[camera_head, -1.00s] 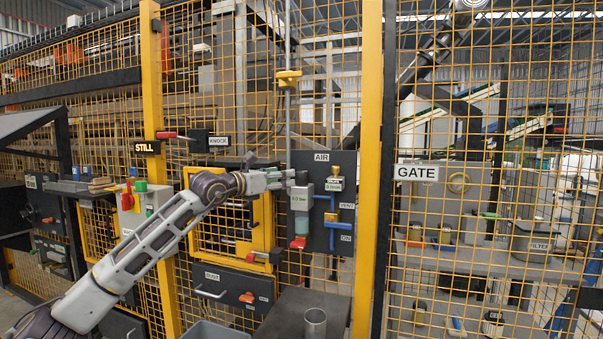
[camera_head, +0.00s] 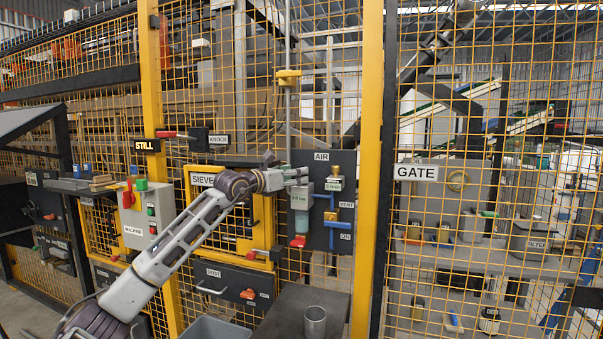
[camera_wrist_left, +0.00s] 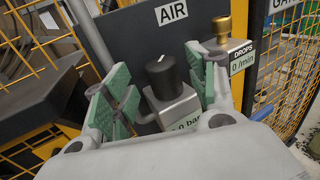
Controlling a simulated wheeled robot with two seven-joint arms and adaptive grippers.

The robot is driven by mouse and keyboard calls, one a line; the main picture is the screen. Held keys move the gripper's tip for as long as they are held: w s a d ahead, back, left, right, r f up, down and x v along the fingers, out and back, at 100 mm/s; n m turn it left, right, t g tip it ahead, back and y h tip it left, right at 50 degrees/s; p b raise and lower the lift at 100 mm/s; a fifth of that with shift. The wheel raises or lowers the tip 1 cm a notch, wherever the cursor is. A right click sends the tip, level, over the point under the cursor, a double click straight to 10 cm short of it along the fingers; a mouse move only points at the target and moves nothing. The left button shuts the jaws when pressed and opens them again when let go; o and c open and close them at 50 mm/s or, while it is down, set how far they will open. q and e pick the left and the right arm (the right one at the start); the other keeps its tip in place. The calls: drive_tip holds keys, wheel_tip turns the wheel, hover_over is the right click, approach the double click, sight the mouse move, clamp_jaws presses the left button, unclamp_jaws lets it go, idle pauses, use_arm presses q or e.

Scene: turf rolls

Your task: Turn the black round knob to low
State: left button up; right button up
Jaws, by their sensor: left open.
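The black round knob (camera_wrist_left: 167,76) sits on top of a grey block (camera_wrist_left: 178,107) on the dark AIR panel (camera_head: 345,166). A short white mark shows on the knob's top. In the head view the knob is hidden or too small to tell by my gripper. My left gripper (camera_head: 302,176) is at the panel's upper left, above the regulator block (camera_head: 302,198) with its bar label. In the left wrist view its green-padded fingers (camera_wrist_left: 162,92) are open, one on each side of the knob, with visible gaps. My right gripper is not in view.
A brass knob (camera_wrist_left: 221,28) on the DROPS block (camera_wrist_left: 228,55) is close to the right finger. Blue pipes with VENT and ON labels (camera_head: 345,237) lie lower right. Yellow mesh fencing surrounds the panel. A metal cup (camera_head: 315,322) stands on the dark table (camera_head: 290,303) below.

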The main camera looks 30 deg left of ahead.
use_arm(q)
drive_tip(key=shift+w+d, duration=0.15)
drive_tip(key=shift+w, duration=0.65)
drive_tip(key=shift+w+d, duration=0.15)
drive_tip(key=shift+w, duration=0.6)
drive_tip(key=shift+w+d+p, duration=0.1)
drive_tip(key=shift+w+p, duration=0.15)
drive_tip(key=shift+p, duration=0.05)
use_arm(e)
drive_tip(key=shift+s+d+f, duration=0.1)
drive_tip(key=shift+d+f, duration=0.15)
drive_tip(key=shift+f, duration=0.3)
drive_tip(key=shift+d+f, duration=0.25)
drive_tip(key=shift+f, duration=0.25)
use_arm(q)
drive_tip(key=shift+c, duration=0.2)
drive_tip(key=c, duration=1)
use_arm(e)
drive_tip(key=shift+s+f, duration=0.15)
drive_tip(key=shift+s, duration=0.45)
